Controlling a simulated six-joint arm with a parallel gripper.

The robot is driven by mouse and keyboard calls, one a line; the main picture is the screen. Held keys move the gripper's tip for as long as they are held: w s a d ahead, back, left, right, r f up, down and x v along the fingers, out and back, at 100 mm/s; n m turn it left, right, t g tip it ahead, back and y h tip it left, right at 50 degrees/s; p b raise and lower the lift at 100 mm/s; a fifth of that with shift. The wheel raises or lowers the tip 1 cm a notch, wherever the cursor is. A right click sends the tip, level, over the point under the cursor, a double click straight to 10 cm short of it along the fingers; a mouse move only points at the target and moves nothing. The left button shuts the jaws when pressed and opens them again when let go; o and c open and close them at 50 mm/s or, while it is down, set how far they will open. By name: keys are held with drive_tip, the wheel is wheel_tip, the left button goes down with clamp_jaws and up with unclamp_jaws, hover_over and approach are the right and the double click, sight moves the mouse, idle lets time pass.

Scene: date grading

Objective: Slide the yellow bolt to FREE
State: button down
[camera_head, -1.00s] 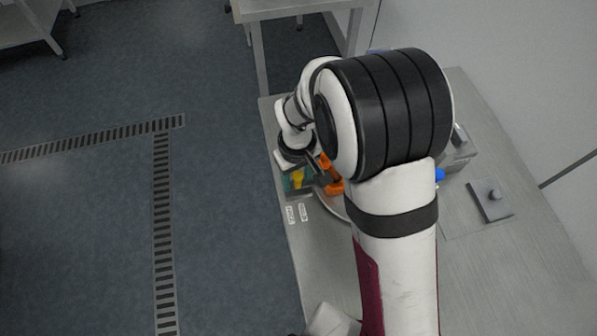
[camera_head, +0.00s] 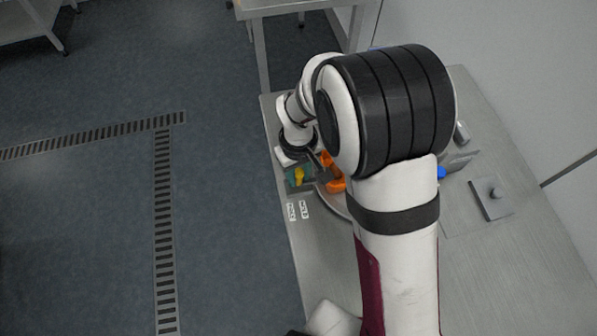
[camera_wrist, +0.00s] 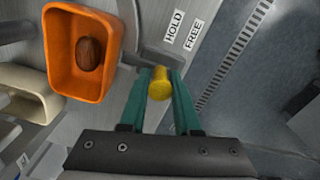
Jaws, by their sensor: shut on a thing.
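The yellow bolt (camera_wrist: 160,84) is a short rounded knob in the wrist view, beside a grey metal bracket (camera_wrist: 163,59). My gripper (camera_wrist: 161,78) is shut on it, with a teal finger on each side. In the head view the bolt (camera_head: 299,174) is a small yellow patch between the teal fingers, partly hidden. The HOLD label (camera_wrist: 173,25) and the FREE label (camera_wrist: 194,35) lie side by side beyond the bracket, HOLD on the left. I cannot tell exactly which label the bolt lines up with.
An orange tray (camera_wrist: 52,62) with a brown date (camera_wrist: 90,53) is left of the fingers in the wrist view. A cream tray (camera_wrist: 28,82) lies farther left. A grey plate with a knob (camera_head: 492,199) is on the table at right. Floor is beyond the table's left edge.

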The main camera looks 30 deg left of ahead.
idle(0.8)
drive_tip(key=shift+s+a, duration=1.25)
drive_tip(key=shift+a, duration=0.05)
drive_tip(key=c, duration=0.8)
unclamp_jaws()
drive_tip(key=shift+o, duration=0.2)
wheel_tip(320, 180, up, 16)
drive_tip(key=shift+d, duration=0.1)
